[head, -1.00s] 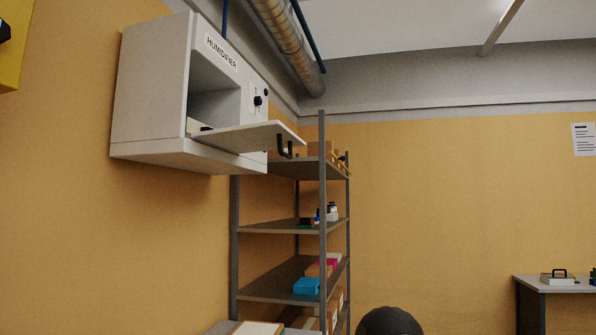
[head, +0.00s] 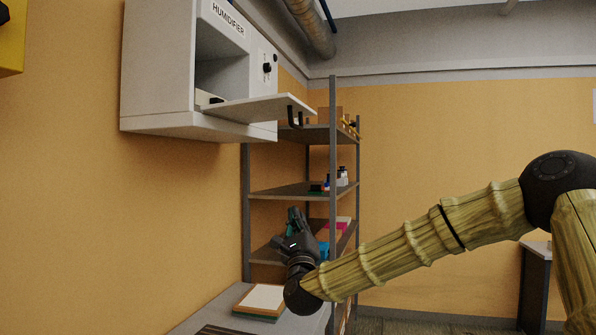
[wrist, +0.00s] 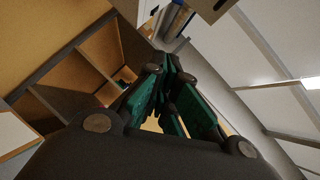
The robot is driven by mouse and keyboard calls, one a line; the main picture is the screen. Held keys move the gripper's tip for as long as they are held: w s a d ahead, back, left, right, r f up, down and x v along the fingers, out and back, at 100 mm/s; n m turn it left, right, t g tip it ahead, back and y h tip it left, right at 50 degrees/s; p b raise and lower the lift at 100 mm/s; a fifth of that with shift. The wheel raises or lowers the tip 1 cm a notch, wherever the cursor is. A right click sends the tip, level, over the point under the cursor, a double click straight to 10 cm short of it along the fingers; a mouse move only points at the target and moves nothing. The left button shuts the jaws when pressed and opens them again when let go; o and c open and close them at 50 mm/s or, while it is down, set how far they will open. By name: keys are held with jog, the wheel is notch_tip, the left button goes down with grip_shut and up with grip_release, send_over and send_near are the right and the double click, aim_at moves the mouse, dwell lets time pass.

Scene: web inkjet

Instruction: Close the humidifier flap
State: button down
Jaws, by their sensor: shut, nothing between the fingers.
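The white humidifier (head: 160,80) is a box on the left wall. Its flap (head: 245,108) hangs open, hinged at the bottom and sticking out nearly level, with a black handle (head: 294,118) near its outer end. The compartment behind it is open to view. My gripper (head: 294,216) is below the flap, in front of the shelf rack, pointing up and apart from the flap. In the wrist view its green-padded fingers (wrist: 172,85) are together with nothing held. The humidifier's underside may be the pale brown shape at the top of the wrist view; I cannot tell.
A grey shelf rack (head: 333,170) with small boxes and bottles stands behind my gripper. A counter (head: 215,315) with a board or pad (head: 261,300) on it lies below. A knob (head: 267,68) is on the humidifier's front. The space right of the flap looks free.

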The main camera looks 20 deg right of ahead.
notch_tip(320, 180, up, 10)
jog(key=s+m+h, duration=0.2)
jog(key=m+h, duration=0.1)
jog(key=m, duration=0.2)
jog(key=w+d+r+p, duration=0.2)
jog(key=w+r+p, duration=0.3)
jog(key=r, duration=0.5)
jog(key=shift+w+d+r+t, duration=0.25)
jog(key=shift+w+t, duration=0.15)
jog(key=shift+w, duration=0.75)
jog(key=shift+a+r, duration=0.1)
jog(key=shift+a, duration=0.05)
